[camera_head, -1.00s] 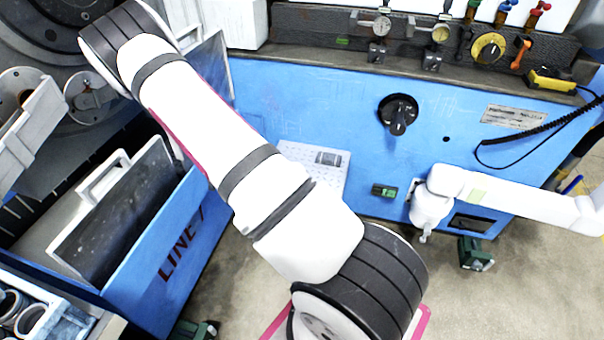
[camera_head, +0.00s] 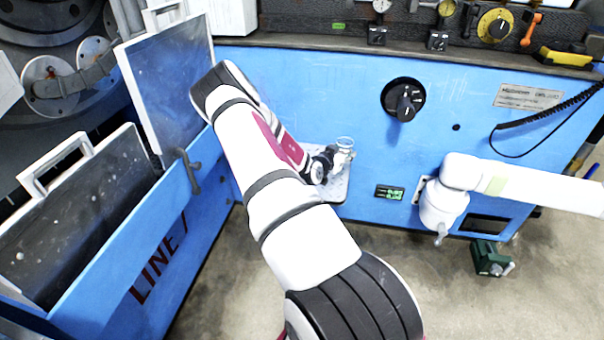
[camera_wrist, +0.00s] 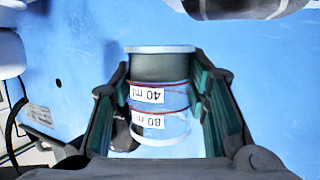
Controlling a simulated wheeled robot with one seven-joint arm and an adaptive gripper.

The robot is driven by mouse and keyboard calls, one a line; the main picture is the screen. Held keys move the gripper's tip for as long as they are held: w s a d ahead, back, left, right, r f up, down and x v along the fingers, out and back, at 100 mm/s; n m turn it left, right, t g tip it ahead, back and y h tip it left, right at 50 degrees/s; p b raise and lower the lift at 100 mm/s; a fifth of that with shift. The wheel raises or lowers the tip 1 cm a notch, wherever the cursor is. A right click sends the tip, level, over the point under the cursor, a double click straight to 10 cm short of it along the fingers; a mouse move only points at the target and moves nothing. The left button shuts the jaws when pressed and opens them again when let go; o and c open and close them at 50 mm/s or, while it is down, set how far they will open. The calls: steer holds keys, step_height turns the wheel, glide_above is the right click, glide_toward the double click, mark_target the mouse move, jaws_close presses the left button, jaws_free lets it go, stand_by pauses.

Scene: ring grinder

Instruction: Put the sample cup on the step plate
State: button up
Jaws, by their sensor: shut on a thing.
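The sample cup (camera_wrist: 160,98) is a clear cup with red lines, labels reading 40 ml and 80 ml, and a grey band. My gripper (camera_wrist: 164,90) is shut on it, with a green-lined finger at each side. In the head view the cup (camera_head: 345,144) shows at the tip of my gripper (camera_head: 331,160), above the pale step plate (camera_head: 337,189) on the blue machine front. My arm and gripper hide much of the plate. I cannot tell whether the cup touches it.
A black rotary knob (camera_head: 404,100) and a small green-lit panel (camera_head: 389,192) sit on the blue front.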

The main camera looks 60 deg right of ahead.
steer(key=w+a+b, duration=0.1)
steer(key=w+a, duration=0.2)
steer(key=a, duration=0.1)
steer(key=w+a+f, duration=0.1)
steer(key=w+a, duration=0.2)
steer(key=w+a+b, duration=0.1)
steer(key=w+a, duration=0.2)
steer(key=a, duration=0.1)
steer(key=shift+w+a+f+b, duration=0.25)
steer(key=shift+w+a+b, duration=0.05)
steer(key=shift+w+a, duration=0.05)
steer(key=shift+w+a+f+b, duration=0.15)
steer(key=shift+f+b, duration=0.6)
steer(key=shift+f, duration=0.95)
steer(key=shift+f, duration=0.1)
steer(key=shift+f, duration=0.1)
steer(key=o, duration=1.2)
steer(key=shift+o, duration=0.3)
